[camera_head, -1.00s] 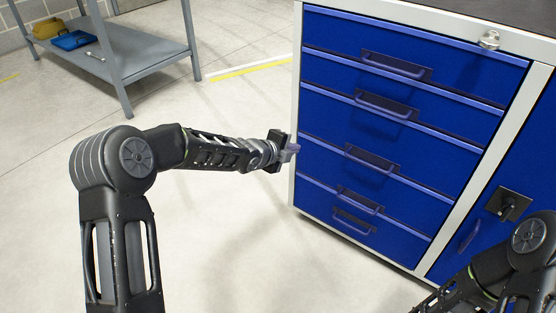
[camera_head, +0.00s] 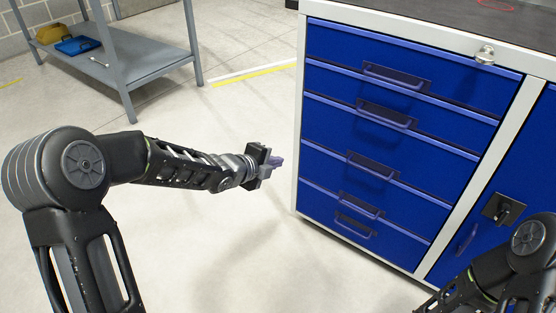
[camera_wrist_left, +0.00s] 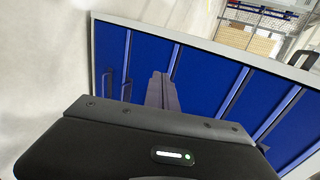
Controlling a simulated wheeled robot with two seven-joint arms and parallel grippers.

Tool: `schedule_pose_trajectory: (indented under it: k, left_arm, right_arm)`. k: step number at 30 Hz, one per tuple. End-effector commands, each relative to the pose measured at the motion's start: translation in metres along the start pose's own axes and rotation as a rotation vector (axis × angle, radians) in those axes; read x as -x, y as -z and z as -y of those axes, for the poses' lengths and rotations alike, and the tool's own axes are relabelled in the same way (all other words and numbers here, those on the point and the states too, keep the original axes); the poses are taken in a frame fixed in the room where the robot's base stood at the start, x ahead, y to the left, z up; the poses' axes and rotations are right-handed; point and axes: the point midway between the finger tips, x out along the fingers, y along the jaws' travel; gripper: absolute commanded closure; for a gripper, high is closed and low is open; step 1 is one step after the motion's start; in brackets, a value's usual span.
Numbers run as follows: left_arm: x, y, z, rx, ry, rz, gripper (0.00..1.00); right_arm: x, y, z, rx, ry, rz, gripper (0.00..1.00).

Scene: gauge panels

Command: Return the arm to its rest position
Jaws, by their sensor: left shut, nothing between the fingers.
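My left arm comes in from the left in the head view. Its gripper (camera_head: 275,162) is shut and empty, in the air just left of the blue drawer cabinet (camera_head: 400,140), with a gap between them. In the left wrist view the shut fingers (camera_wrist_left: 162,92) point toward the cabinet's blue drawer fronts (camera_wrist_left: 205,80). Part of my right arm shows at the lower right of the head view; its gripper is out of the frame.
The cabinet has several drawers with handles, all closed, and a blue door (camera_head: 505,190) at the right. A grey shelf unit (camera_head: 140,55) with a blue tray (camera_head: 77,45) and a yellow item (camera_head: 54,33) stands at the upper left. Open floor (camera_head: 240,120) lies between them.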

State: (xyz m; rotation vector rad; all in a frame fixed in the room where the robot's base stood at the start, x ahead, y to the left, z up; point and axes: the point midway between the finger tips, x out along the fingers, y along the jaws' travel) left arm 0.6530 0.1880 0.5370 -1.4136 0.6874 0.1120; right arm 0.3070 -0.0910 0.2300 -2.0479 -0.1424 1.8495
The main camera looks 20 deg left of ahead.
Motion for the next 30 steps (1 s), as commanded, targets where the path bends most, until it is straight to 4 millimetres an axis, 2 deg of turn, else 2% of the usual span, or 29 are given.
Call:
schedule_pose_trajectory:
  k: [13,17,19,20,23,25,27,30]
  left_arm:
    - [-0.001,0.0,0.0,0.053,0.001,0.0,1.0]
    - [0.0,0.001,-0.002,0.269,0.005,0.005,1.0]
    - [-0.001,0.005,-0.016,0.493,-0.01,0.011,1.0]
    - [-0.002,0.01,-0.029,0.615,-0.027,0.015,1.0]
    - [-0.008,0.039,-0.096,1.091,-0.132,0.057,1.0]
    - [-0.008,0.064,-0.148,1.388,-0.217,0.119,1.0]
    - [-0.001,0.089,-0.2,1.642,-0.302,0.208,1.0]
    - [0.015,0.122,-0.262,1.903,-0.401,0.352,1.0]
  right_arm:
    - [0.0,0.0,0.0,0.0,0.0,0.0,0.67]
    - [0.0,0.0,0.0,0.0,0.0,0.0,0.67]
    - [0.0,0.0,0.0,0.0,0.0,0.0,0.67]
    - [0.0,0.0,0.0,0.0,0.0,0.0,0.67]
    - [-0.001,0.0,0.0,0.0,0.0,0.0,0.67]
    - [0.0,0.0,0.0,0.0,0.0,0.0,0.67]
    - [0.0,0.0,0.0,0.0,0.0,0.0,0.67]
    - [0.0,0.0,0.0,0.0,0.0,0.0,0.67]
